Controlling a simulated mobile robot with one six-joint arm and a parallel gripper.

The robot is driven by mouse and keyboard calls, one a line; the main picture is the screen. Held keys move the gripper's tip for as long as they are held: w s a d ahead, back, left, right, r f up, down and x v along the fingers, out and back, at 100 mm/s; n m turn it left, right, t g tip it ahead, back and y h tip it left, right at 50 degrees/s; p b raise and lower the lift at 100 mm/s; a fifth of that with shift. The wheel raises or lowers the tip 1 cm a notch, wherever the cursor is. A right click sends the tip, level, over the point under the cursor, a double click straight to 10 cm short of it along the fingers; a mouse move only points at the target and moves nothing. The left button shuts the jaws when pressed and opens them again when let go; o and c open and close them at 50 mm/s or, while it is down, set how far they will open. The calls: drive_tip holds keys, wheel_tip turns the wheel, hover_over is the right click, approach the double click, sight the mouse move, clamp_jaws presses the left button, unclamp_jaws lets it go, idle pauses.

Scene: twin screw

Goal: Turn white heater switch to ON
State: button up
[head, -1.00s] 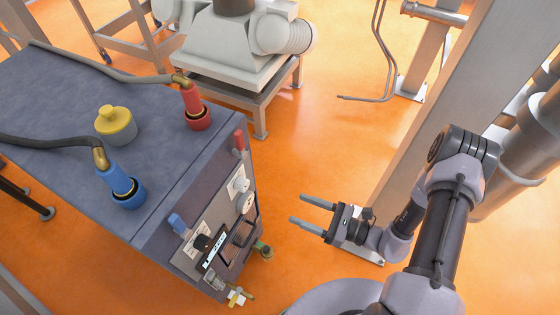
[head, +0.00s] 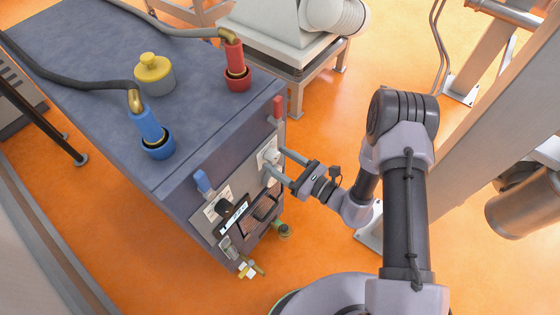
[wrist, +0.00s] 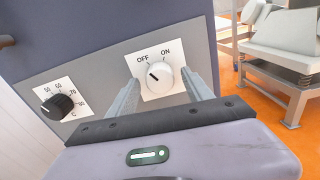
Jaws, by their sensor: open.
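The white heater switch (wrist: 159,77) is a round knob on a white plate marked OFF at the left and ON at the right. Its dark mark points up-left, toward OFF. In the head view the switch (head: 269,154) is on the front panel of the blue-grey cabinet, partly hidden by my fingers. My gripper (head: 274,159) is open and faces the panel. In the wrist view its fingers (wrist: 160,81) stand on either side of the knob. I cannot tell whether they touch it.
A black temperature knob (wrist: 58,104) is left of the switch on the same panel. Blue (head: 203,182) and red (head: 277,109) handles stick out of the cabinet. Hoses with blue (head: 147,126) and red (head: 233,60) fittings are on top. Orange floor (head: 320,240) is open beside the cabinet.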

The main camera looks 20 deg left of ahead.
drive_tip(key=shift+c, duration=0.5)
clamp_jaws()
drive_tip(key=shift+m, duration=0.3)
drive_tip(key=m+p, duration=0.1)
drive_tip(key=m, duration=0.4)
drive_tip(key=shift+p, duration=0.4)
drive_tip(key=m+p, duration=0.1)
drive_tip(key=m, duration=0.5)
drive_tip(key=shift+m, duration=0.3)
drive_tip(key=shift+o, duration=0.5)
unclamp_jaws()
